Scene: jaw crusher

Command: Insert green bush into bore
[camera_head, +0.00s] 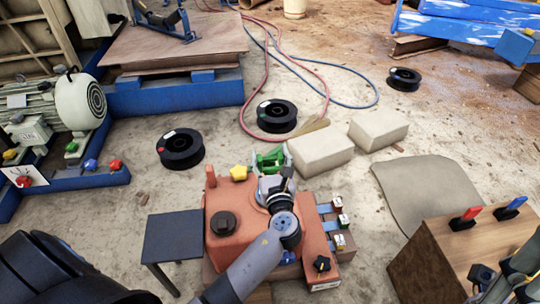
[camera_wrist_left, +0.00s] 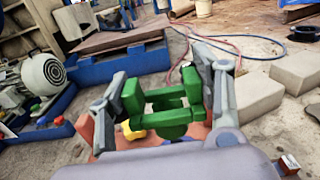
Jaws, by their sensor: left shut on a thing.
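The green bush (camera_head: 268,160) is held at the far edge of the orange machine housing (camera_head: 235,246). My left gripper (camera_head: 272,168) is shut on it. In the left wrist view, the bush (camera_wrist_left: 165,93) sits between the two grey fingers of my left gripper (camera_wrist_left: 162,98), with the housing (camera_wrist_left: 197,131) behind and below. I cannot make out the bore; the arm and gripper cover part of the housing. Part of what looks like my right gripper (camera_head: 512,278) shows at the lower right edge; its jaws are not clear.
A yellow knob (camera_head: 239,173) and a dark round cap (camera_head: 223,223) are on the housing. A dark small table (camera_head: 172,236) stands left of it. Pale blocks (camera_head: 320,152), black spools (camera_head: 180,148) and hoses lie beyond. A wooden box (camera_head: 440,262) with coloured switches stands at the right.

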